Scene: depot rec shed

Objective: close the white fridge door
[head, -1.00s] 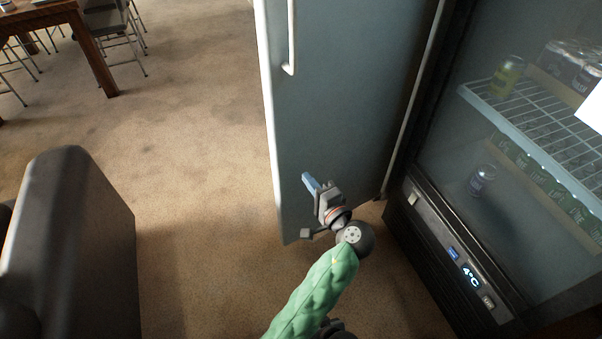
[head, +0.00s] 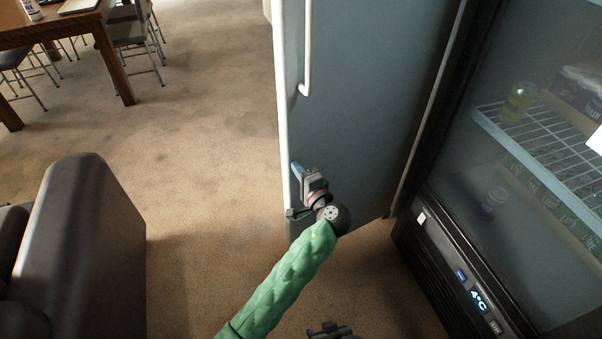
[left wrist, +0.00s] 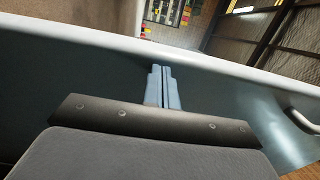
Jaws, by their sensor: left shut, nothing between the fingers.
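The fridge door (head: 360,120) is a tall blue-grey panel with a pale white left edge and a white bar handle (head: 307,55), standing left of a dark glass-fronted cooler. I see its handled face; no fridge interior shows, and how far open it is I cannot tell. My left gripper (head: 298,170) is shut and empty, low in front of the door near its left edge. In the left wrist view its blue fingers (left wrist: 162,75) reach toward the door's white edge (left wrist: 200,61); contact is unclear. My right gripper (head: 330,330) is partly cut off at the bottom; its fingers are unclear.
The dark cooler (head: 450,270) with cans behind glass stands at the right. A dark grey couch (head: 90,240) is at the lower left. A wooden table (head: 115,65) with chairs is at the far left. The carpet (head: 210,150) between couch and door is clear.

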